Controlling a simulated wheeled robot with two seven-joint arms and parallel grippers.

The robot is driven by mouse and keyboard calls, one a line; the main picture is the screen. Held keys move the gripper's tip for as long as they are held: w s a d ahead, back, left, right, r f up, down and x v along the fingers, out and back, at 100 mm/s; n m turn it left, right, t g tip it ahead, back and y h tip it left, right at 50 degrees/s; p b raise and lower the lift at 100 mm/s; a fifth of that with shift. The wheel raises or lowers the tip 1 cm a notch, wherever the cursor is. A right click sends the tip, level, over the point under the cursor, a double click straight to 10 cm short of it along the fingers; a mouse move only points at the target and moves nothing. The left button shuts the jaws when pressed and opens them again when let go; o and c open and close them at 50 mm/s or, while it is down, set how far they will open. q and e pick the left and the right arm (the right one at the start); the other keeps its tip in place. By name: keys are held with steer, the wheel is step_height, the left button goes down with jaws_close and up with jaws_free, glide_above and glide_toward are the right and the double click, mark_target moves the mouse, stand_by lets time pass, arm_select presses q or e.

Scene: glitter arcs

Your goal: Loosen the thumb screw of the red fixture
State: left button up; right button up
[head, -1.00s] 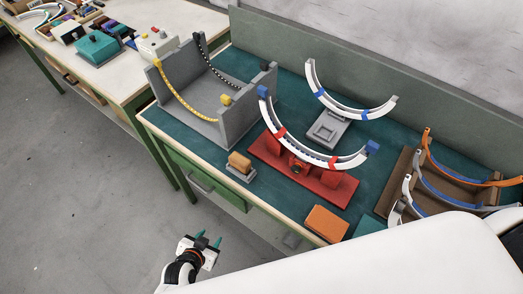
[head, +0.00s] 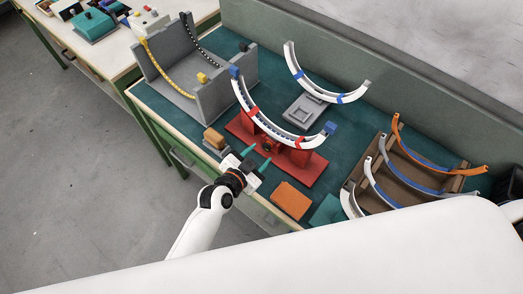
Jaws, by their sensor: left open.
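The red fixture (head: 303,166) stands on the green-topped bench and carries a white arc with red clamps and blue end blocks. A small dark round part that looks like its thumb screw (head: 267,149) sits on the fixture's near face, low under the arc. My left gripper (head: 257,158) is open and empty, with teal fingertips pointing toward the fixture. It is near the bench's front edge, just in front of the red base, and seems apart from the screw. My right gripper is not in view.
A small orange block on a grey base (head: 214,138) stands left of my gripper. An orange flat block (head: 291,200) lies to its right near the front edge. A grey trough (head: 205,95) is at the left, a brown rack with arcs (head: 362,182) at the right.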

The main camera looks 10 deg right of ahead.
mark_target(267, 147)
arm_select(q)
steer(key=shift+x, duration=1.35)
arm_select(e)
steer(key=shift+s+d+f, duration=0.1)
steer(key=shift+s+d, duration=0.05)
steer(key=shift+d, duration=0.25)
arm_select(q)
steer(key=shift+c, duration=0.5)
steer(key=shift+a, duration=0.1)
steer(key=c, duration=0.9)
